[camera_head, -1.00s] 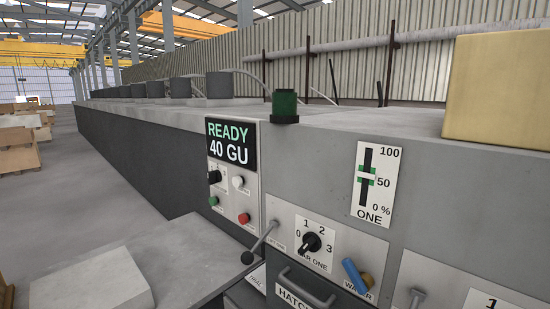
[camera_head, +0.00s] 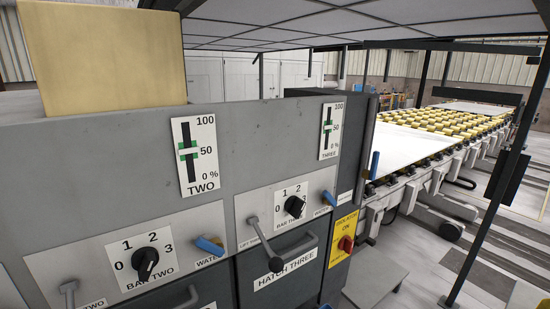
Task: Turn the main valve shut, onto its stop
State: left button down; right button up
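No label reading main valve can be made out. A blue upright lever (camera_head: 374,165) stands at the cabinet's right corner, above the isolator; what it is mounted on is hard to see, and I cannot tell whether it is the main valve. A blue water valve handle (camera_head: 209,246) sits on the panel of bar two, slanting down to the right. Another blue water handle (camera_head: 329,198) is on the panel of bar three, also slanting down to the right. Neither of my grippers is in view.
The grey cabinet (camera_head: 285,140) fills the left and middle. It carries the bar two knob (camera_head: 146,263), bar three knob (camera_head: 295,207), hatch three handle (camera_head: 287,253) and a yellow isolator (camera_head: 343,238) with a red knob. A roller conveyor (camera_head: 440,150) with a white slab stands right.

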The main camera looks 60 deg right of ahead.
aim_at(367, 174)
jog(key=k+l+z, duration=0.1)
jog(key=z, duration=0.4)
jog(key=k+l+z, duration=0.2)
jog(key=z, duration=1.55)
